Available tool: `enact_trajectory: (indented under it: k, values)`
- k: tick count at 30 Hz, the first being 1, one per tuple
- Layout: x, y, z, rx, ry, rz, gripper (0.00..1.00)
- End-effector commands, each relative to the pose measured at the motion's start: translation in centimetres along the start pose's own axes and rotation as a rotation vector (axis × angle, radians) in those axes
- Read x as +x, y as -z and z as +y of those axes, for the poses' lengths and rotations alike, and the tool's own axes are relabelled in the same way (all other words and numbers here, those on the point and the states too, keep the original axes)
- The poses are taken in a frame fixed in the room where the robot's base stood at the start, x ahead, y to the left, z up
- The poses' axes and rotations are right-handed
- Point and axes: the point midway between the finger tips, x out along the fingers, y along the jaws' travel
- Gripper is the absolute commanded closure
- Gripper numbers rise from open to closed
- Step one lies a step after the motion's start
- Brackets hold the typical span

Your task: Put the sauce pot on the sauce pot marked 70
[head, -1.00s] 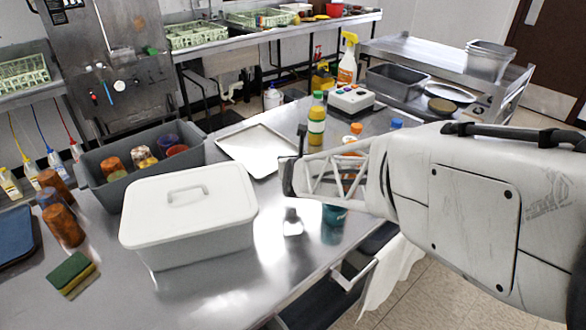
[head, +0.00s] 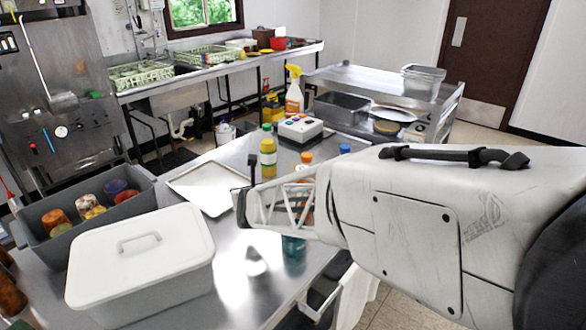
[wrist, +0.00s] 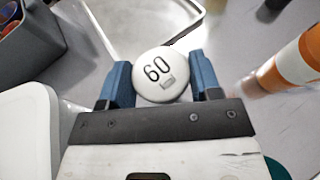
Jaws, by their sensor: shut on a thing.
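In the wrist view my gripper (wrist: 158,64) has its two blue fingers closed on either side of a round white pot (wrist: 162,88) with "60" on its top. The held pot lies between the fingers, seen from above; its lower part is hidden, so I cannot tell its height over the table. In the head view my white arm reaches in from the right over the steel table (head: 228,285), and the fingers and held pot cannot be made out there. No pot marked 70 can be read in either view.
A lidded white box (head: 140,265) and a grey bin of cups (head: 40,228) stand left. A flat tray (head: 190,200) lies behind. A yellow bottle (head: 267,160), orange-capped bottle (head: 306,158) and button box (head: 300,130) stand near the arm. A teal object (head: 294,248) is partly hidden below it.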

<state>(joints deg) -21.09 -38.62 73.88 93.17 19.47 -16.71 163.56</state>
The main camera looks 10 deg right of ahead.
Motion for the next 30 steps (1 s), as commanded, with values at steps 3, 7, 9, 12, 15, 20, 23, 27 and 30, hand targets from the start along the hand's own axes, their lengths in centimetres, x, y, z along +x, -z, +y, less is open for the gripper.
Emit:
enact_trajectory:
  k: [3,7,9,12,15,20,23,27,30]
  values:
    - [-0.3,-0.7,0.0,0.0,0.0,-0.002,0.66]
    - [-1.0,-2.5,0.0,0.001,0.0,-0.003,0.66]
    - [-1.6,-4.0,0.0,0.002,0.0,-0.004,0.66]
    - [-2.6,-6.4,0.0,0.002,0.0,-0.004,0.66]
    - [-3.5,-8.5,0.0,0.002,0.0,-0.002,0.66]
    - [-4.5,-10.9,0.0,0.002,0.0,-0.001,0.66]
    - [-5.0,-12.0,0.0,0.001,0.0,-0.001,0.66]
    - [-5.3,-12.7,0.0,0.001,0.0,-0.001,0.66]
    - [-5.4,-13.2,0.0,0.0,0.0,-0.001,0.66]
